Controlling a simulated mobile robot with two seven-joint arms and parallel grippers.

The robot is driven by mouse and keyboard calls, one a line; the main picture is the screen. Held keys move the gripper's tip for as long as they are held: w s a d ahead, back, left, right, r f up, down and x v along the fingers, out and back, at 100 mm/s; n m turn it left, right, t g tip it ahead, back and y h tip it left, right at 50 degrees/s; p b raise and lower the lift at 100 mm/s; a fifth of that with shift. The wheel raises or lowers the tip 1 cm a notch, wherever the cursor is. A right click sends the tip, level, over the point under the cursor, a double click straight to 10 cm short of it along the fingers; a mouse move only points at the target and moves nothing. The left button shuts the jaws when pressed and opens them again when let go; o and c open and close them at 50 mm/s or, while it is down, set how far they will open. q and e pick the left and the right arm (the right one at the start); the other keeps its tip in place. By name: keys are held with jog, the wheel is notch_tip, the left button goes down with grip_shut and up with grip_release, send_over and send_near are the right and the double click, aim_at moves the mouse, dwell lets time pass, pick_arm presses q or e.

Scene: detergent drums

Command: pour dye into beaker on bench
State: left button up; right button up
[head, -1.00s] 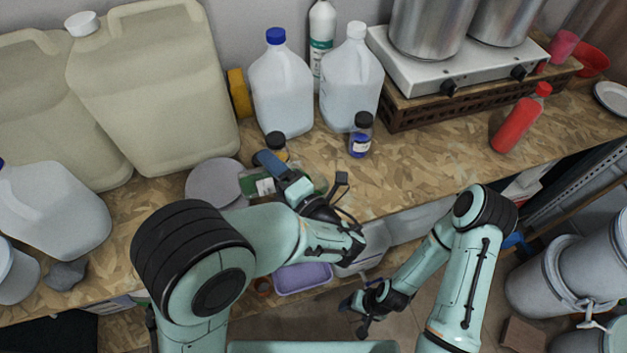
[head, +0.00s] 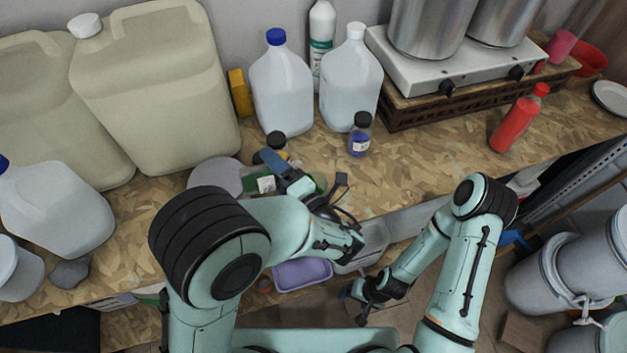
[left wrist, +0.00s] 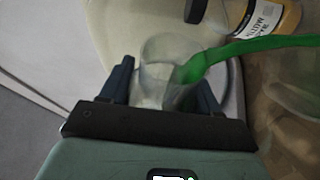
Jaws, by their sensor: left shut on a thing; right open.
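My left gripper (head: 280,178) is low over the bench, by a grey round lid-like disc (head: 213,176). In the left wrist view its two dark blue fingers (left wrist: 163,85) are shut on a clear vessel (left wrist: 160,58). A curved green band (left wrist: 235,48) crosses beside the vessel; I cannot tell what it belongs to. The beaker on the bench cannot be made out for certain. A small dark-capped bottle of blue-violet liquid (head: 359,142) stands upright behind my left gripper. My right gripper (head: 360,300) is open and empty, below the bench edge.
Big beige canisters (head: 155,90) and clear jugs (head: 281,90) line the back. A hotplate with steel pots (head: 450,75) stands at the right. A red bottle (head: 517,122) is in front of it. A purple tray (head: 302,274) lies below the bench edge. Open bench lies right of the blue-violet bottle.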

pick_arm(q)
jog(key=shift+s, duration=0.15)
jog(key=shift+r+m, duration=0.2)
jog(key=shift+m, duration=0.2)
jog(key=shift+a+f, duration=0.1)
